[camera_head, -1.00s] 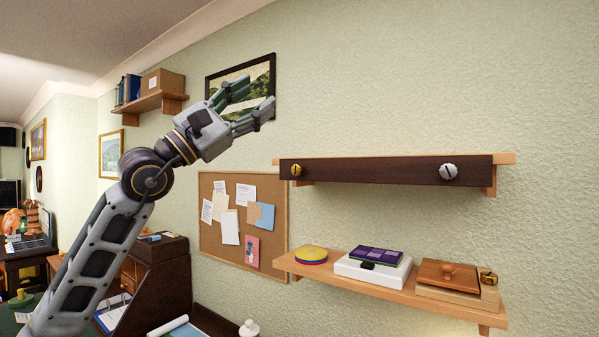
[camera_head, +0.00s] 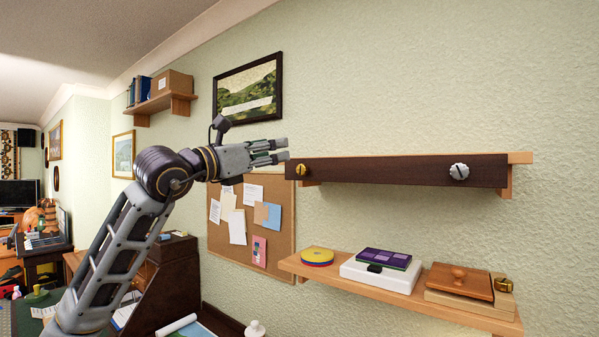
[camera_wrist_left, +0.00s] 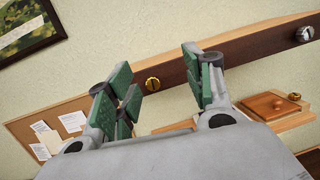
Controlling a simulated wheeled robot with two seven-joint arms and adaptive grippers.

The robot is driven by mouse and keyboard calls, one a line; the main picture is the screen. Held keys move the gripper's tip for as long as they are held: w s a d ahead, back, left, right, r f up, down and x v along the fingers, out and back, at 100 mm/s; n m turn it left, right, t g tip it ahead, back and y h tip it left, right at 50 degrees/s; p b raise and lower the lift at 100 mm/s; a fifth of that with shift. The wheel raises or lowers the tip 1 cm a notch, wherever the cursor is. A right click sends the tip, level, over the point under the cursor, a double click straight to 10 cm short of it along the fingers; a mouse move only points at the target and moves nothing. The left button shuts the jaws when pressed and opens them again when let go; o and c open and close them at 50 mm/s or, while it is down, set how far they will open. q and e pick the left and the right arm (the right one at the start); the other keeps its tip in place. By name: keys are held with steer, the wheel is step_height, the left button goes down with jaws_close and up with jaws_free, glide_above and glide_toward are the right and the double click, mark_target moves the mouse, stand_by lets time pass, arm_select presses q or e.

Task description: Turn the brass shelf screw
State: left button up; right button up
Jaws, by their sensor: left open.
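The brass screw (camera_head: 301,170) sits at the left end of the dark front board of the upper shelf (camera_head: 400,172). A silver screw (camera_head: 459,171) sits near the board's right end. My left gripper (camera_head: 285,151) is open and empty, just left of the brass screw and apart from it as far as I can tell. In the left wrist view, the brass screw (camera_wrist_left: 152,84) shows between the green-padded fingers, beyond them, and the silver screw (camera_wrist_left: 304,35) is at the upper right. My right gripper is not in view.
The lower shelf (camera_head: 335,283) holds a round yellow, red and blue item (camera_head: 317,256), a white box (camera_head: 380,275) with a purple panel, and a wooden block with a knob (camera_head: 461,280). A cork board (camera_head: 280,240) and framed picture (camera_head: 248,90) hang near my arm.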

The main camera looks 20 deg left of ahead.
mark_target(301, 171)
arm_select(q)
steer(key=shift+w+a+f+n+g+y, duration=0.35)
steer(key=shift+f+n, duration=0.4)
steer(key=shift+n, duration=1.05)
steer(key=shift+w+a+f+n+g+y, duration=0.1)
steer(key=shift+a+f+n+y, duration=0.45)
steer(key=shift+n, duration=1.25)
steer(key=shift+w+a+f+n+g+y, duration=0.25)
steer(key=shift+f+n+y, duration=0.25)
steer(key=shift+f+n, duration=0.9)
steer(key=shift+r+n, duration=0.4)
steer(key=shift+r, duration=0.05)
steer(key=shift+d, duration=0.1)
steer(key=shift+p+x, duration=2.5)
steer(key=shift+x, duration=4.35)
steer(key=shift+f, duration=0.1)
steer(key=c, duration=1)
